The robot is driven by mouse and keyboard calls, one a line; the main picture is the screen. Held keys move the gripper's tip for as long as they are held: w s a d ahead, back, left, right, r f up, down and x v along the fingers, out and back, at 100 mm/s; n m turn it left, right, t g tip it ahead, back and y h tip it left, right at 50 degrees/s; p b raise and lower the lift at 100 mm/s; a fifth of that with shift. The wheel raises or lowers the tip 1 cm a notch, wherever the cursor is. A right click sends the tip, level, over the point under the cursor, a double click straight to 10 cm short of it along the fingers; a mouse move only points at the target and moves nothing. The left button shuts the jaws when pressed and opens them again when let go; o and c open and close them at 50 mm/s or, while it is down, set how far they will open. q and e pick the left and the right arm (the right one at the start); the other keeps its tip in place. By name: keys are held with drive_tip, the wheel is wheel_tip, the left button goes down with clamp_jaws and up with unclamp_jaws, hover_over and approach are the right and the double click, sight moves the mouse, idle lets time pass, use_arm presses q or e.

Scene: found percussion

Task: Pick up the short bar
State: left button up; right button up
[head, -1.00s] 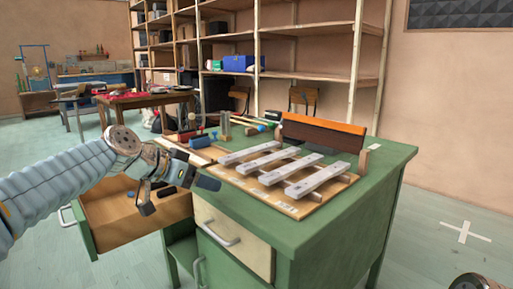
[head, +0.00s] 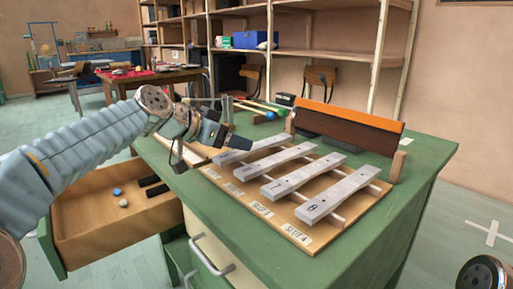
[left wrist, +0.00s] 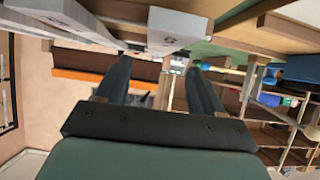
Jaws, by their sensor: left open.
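Several pale grey metal bars lie side by side on a wooden board (head: 235,190) with slot labels on the green bench. The nearest bar (head: 338,194) is at the right, beside a second bar (head: 303,178). The farthest bar (head: 265,146) is partly hidden behind my left gripper. I cannot tell which is the short bar. My left gripper (head: 204,150) is open and empty, above the board's left end. In the left wrist view its two fingers (left wrist: 158,64) are apart with nothing between them, and pale bars (left wrist: 180,24) show at the top.
A dark brown block with an orange top (head: 348,128) stands behind the bars. An open drawer (head: 90,240) at the left holds dark pieces and small balls. Mallets (head: 262,106) lie at the back. The bench's right side (head: 420,165) is clear.

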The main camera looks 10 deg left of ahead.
sight(256, 145)
use_arm(q)
drive_tip(key=x, duration=0.5)
drive_tip(key=shift+w+d+f, duration=0.1)
drive_tip(key=shift+w+d, duration=0.05)
drive_tip(key=shift+w, duration=0.05)
clamp_jaws()
idle(0.3)
drive_tip(key=shift+r+p, duration=0.35)
drive_tip(key=shift+r, duration=0.1)
wheel_tip(256, 145, up, 3)
drive_tip(key=shift+f+p, duration=0.15)
drive_tip(key=shift+p, duration=0.3)
drive_tip(key=r+v, duration=0.1)
drive_tip(key=v, duration=1.6)
drive_tip(key=shift+w+d+r, duration=0.15)
drive_tip(key=shift+w, duration=0.2)
